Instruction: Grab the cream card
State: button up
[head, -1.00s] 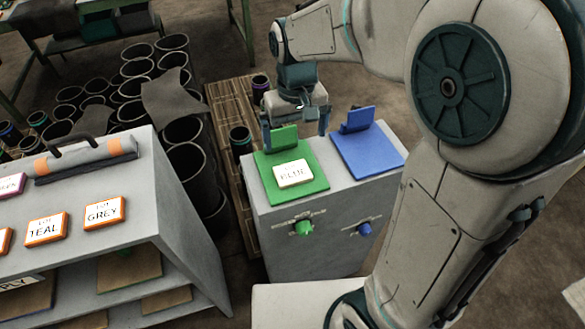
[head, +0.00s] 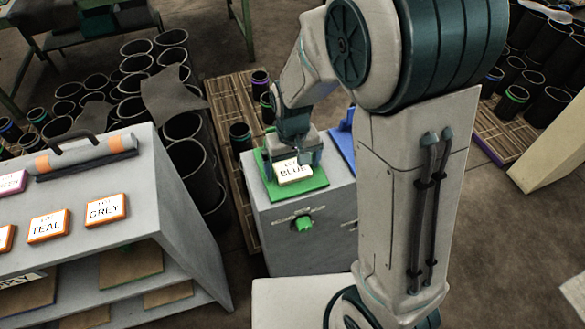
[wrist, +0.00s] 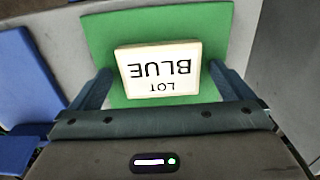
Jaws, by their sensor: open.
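The cream card (head: 291,170), marked "LOT BLUE", lies on the green panel (head: 312,185) on top of the grey cabinet. In the wrist view the card (wrist: 158,70) shows upside down on the green panel (wrist: 212,30). My gripper (head: 294,166) is open, with its fingers low over the panel. In the wrist view my gripper (wrist: 158,84) has one finger on each side of the card, with a gap visible at both sides. I cannot tell whether the fingertips touch the panel.
A blue panel (wrist: 28,75) lies beside the green one. The cabinet front (head: 285,250) carries a green knob (head: 304,223). Black sleeves stand behind.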

jog(key=c, duration=1)
jog(key=shift+r, duration=0.1)
